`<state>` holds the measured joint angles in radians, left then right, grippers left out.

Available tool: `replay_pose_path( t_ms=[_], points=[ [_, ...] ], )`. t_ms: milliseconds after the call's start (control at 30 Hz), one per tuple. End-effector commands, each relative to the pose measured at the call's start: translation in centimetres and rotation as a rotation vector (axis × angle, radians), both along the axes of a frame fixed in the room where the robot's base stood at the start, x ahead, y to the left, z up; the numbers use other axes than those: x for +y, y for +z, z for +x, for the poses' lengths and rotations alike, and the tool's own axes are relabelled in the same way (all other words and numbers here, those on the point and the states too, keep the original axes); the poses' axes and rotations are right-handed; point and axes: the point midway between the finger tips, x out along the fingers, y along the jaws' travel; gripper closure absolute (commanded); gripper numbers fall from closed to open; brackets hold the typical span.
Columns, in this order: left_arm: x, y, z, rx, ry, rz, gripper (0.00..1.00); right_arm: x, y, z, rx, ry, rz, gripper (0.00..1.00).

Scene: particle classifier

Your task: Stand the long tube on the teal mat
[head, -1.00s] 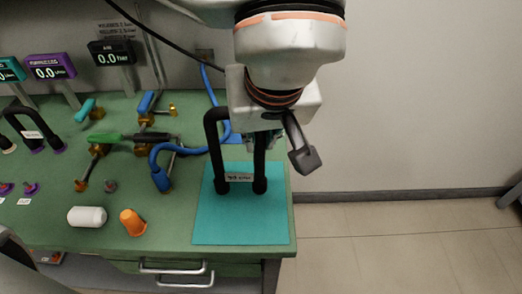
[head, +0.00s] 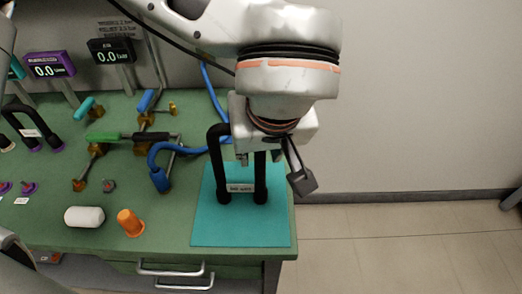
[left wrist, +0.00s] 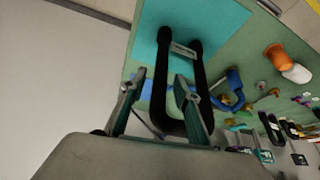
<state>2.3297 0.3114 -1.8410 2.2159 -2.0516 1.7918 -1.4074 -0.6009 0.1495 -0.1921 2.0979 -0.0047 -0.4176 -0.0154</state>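The long tube is a black U-shaped pipe (head: 216,160) with a pale label plate across its legs. It stands upright, legs down, on the teal mat (head: 210,232) at the bench's right end. In the left wrist view, the tube (left wrist: 160,85) and the mat (left wrist: 225,20) show beyond the fingers. My left gripper (head: 272,170) is over the tube's right side in the head view. Its fingers look spread, one on each side of one leg; the wrist view (left wrist: 158,88) shows a gap between them. The palm hides part of the tube's top. My right gripper is out of view.
Another black tube (head: 18,108) and gauge displays (head: 50,66) are at the far left. The mat's front is clear.

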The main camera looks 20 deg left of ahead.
Motion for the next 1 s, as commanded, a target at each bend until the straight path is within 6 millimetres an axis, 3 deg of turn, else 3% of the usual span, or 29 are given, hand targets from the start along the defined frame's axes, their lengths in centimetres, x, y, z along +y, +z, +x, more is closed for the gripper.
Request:
replay_pose_path(
  t_ms=[267, 700, 1000],
  points=[
    [-0.3, 2.0, -0.5, -0.006, 0.0, -0.001, 0.69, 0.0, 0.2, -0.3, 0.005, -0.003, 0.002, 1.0],
    [-2.0, 9.7, -3.7, -0.007, 0.0, 0.0, 0.69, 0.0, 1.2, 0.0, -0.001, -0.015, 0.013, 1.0],
    [-2.4, 11.3, -4.5, -0.001, 0.0, 0.0, 0.69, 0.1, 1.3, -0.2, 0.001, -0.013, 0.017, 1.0]
  ],
)
